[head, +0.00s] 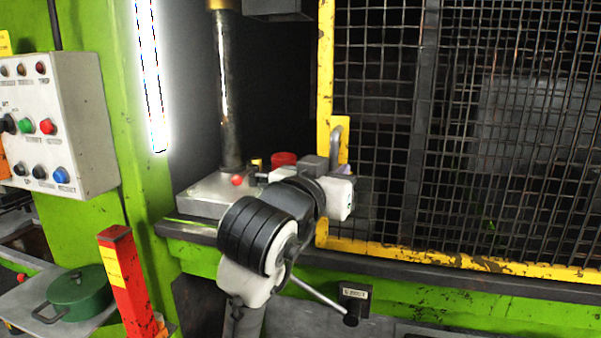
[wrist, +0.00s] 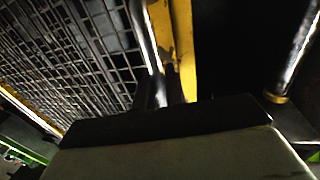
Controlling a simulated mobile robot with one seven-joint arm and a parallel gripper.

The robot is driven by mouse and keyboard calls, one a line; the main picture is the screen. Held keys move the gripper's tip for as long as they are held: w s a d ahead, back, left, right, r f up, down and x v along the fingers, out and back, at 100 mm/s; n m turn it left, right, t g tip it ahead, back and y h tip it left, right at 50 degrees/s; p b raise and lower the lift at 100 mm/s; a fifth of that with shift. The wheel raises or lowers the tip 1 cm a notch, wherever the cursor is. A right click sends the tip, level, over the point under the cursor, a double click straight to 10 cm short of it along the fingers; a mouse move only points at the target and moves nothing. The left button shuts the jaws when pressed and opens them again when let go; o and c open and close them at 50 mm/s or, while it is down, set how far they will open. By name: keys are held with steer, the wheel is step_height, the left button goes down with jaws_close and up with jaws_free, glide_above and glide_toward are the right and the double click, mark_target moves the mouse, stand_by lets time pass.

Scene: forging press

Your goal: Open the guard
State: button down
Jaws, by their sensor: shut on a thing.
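The guard is a wire mesh panel (head: 440,150) in a chipped yellow frame, filling the right of the head view. A grey bar handle (head: 337,136) stands on its left frame edge. My gripper (head: 336,172) is at this handle, shut on it; its fingertips are mostly hidden behind its own body. In the wrist view the handle (wrist: 146,45) runs down to my gripper (wrist: 170,110), beside the yellow frame post (wrist: 183,50) and mesh. Left of the guard's edge, a dark opening shows the press bed (head: 205,195) and a steel column (head: 229,100).
A control box (head: 60,125) with buttons hangs on the green press frame (head: 130,120) at left. A red post (head: 125,280) and a green lidded pot (head: 78,292) stand at lower left. A bright light strip (head: 148,75) runs beside the opening. A red object (head: 284,159) sits behind my arm.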

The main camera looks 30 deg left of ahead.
steer(key=shift+w+d, duration=0.2)
steer(key=shift+d, duration=0.5)
steer(key=shift+w+d, duration=0.15)
steer(key=shift+d, duration=0.55)
steer(key=c, duration=1.6)
jaws_free()
steer(key=shift+o, duration=0.2)
steer(key=s+b, duration=0.3)
steer(key=s, duration=1)
steer(key=shift+s+d, duration=0.25)
steer(key=shift+s, duration=0.15)
